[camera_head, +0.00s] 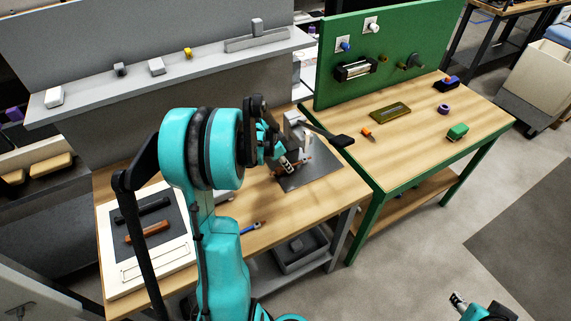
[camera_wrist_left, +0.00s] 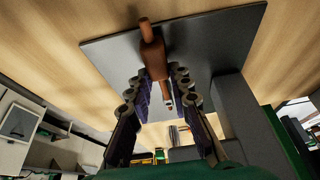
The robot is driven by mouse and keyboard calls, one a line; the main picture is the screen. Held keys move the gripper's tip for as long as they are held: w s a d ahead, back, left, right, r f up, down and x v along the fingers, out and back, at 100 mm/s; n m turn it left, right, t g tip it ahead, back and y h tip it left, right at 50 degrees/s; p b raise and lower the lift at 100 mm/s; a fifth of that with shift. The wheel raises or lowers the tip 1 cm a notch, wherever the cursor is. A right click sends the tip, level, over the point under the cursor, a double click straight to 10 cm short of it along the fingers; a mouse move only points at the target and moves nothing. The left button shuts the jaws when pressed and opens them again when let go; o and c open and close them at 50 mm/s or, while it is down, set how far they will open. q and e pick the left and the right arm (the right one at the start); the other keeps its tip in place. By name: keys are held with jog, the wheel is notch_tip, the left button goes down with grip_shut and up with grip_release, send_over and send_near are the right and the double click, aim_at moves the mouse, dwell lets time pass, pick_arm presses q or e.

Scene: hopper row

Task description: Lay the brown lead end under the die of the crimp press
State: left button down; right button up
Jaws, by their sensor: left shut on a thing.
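My gripper partly hides the press, and I cannot make out the die or whether the lead touches the plate. My right gripper (camera_head: 458,299) is at the bottom, away from the benches.
A white tray (camera_head: 186,255) with a black bar (camera_head: 140,213) and a brown bar (camera_head: 148,231) lies at the bench's left. A blue piece (camera_head: 252,228) lies near the front edge. A green bench (camera_head: 425,150) with small parts adjoins on the right. A grey shelf (camera_head: 110,87) runs behind.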

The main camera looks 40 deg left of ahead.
pick_arm(q)
jog(key=shift+f, duration=0.35)
dwell(0.3)
jog(key=c, duration=1.3)
grip_release()
jog(key=shift+r, duration=0.1)
jog(key=shift+p+v, duration=0.9)
jog(key=shift+v, duration=0.6)
jog(key=v, duration=1.2)
